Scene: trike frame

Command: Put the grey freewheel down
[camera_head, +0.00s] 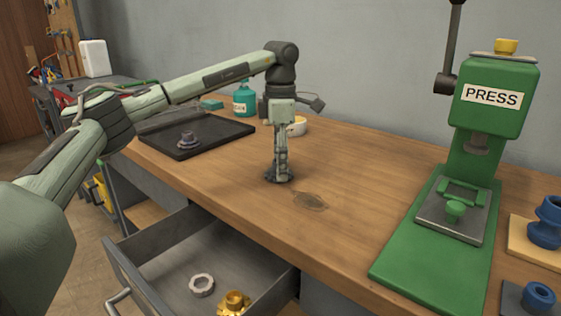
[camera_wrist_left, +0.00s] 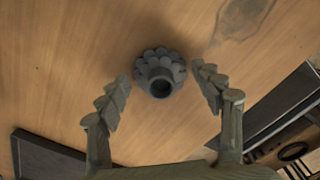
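The grey freewheel (camera_wrist_left: 160,74) has a scalloped, gear-like rim and a raised round hub with a dark bore. In the left wrist view it sits hub up on the bare wood of the workbench (camera_head: 345,165). My left gripper (camera_head: 281,172) points straight down over it in the head view, where the freewheel (camera_head: 270,180) shows as a dark shape partly hidden by the fingers. In the left wrist view the two fingers stand apart, one on each side, with a visible gap to the freewheel. My right gripper is not in view.
A black tray (camera_head: 215,144) with a grey part (camera_head: 187,139) lies at the left. A green press (camera_head: 425,250) stands at the right. An open drawer (camera_head: 165,262) holds a silver ring (camera_head: 201,285) and a gold gear (camera_head: 234,302). The bench between gripper and press is clear.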

